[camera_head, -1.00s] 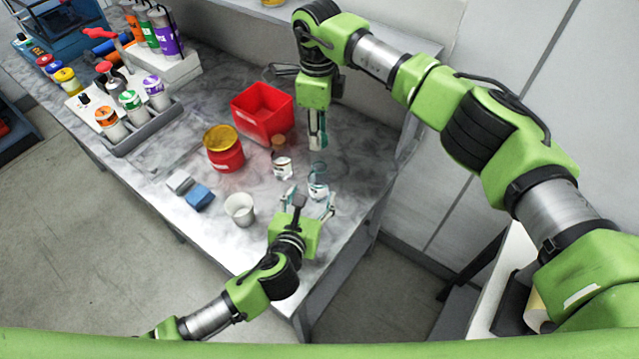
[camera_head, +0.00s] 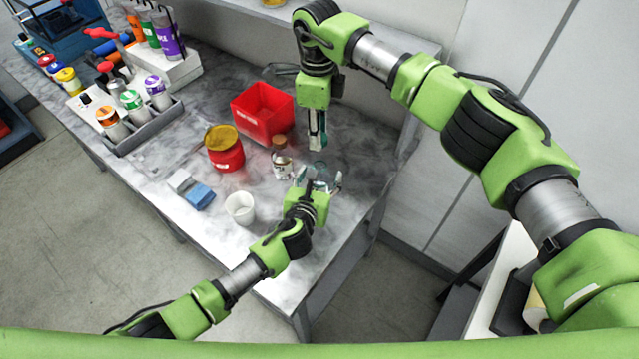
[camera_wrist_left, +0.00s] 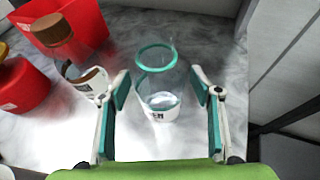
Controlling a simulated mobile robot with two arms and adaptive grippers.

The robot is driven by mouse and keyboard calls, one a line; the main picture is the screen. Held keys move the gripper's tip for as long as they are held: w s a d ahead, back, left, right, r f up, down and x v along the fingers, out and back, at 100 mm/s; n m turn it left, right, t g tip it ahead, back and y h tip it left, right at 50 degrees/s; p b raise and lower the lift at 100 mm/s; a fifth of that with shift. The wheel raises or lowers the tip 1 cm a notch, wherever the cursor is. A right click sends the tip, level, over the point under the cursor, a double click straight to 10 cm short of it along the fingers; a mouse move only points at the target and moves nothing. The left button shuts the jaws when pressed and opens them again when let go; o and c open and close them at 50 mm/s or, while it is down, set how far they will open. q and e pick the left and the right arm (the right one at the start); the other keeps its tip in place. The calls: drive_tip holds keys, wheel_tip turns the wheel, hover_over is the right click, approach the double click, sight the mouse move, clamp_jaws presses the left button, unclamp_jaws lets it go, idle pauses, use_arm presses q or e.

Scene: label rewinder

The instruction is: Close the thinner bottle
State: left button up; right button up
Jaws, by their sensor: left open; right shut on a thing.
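A clear open-topped bottle (camera_wrist_left: 158,88) with a teal ring at its mouth and a partly readable white label stands upright in the left wrist view. My left gripper (camera_wrist_left: 160,92) is open, with one finger on each side of this bottle and gaps to its glass. In the head view the left gripper (camera_head: 319,182) partly hides the bottle (camera_head: 321,171). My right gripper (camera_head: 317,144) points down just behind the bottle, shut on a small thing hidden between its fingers. A second clear bottle with a brown cap (camera_head: 280,160) stands to the left.
A red bin (camera_head: 263,113), a red can with a yellow lid (camera_head: 225,150) and a white cup (camera_head: 240,208) stand left of the bottles. Blue and grey blocks (camera_head: 200,197) lie farther left. The table's right edge is near.

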use_arm(q)
clamp_jaws()
use_arm(e)
drive_tip(key=shift+w, duration=0.1)
drive_tip(key=shift+f, duration=2.5)
drive_tip(key=shift+f, duration=0.1)
drive_tip(key=shift+f, duration=0.8)
drive_tip(key=shift+f, duration=0.55)
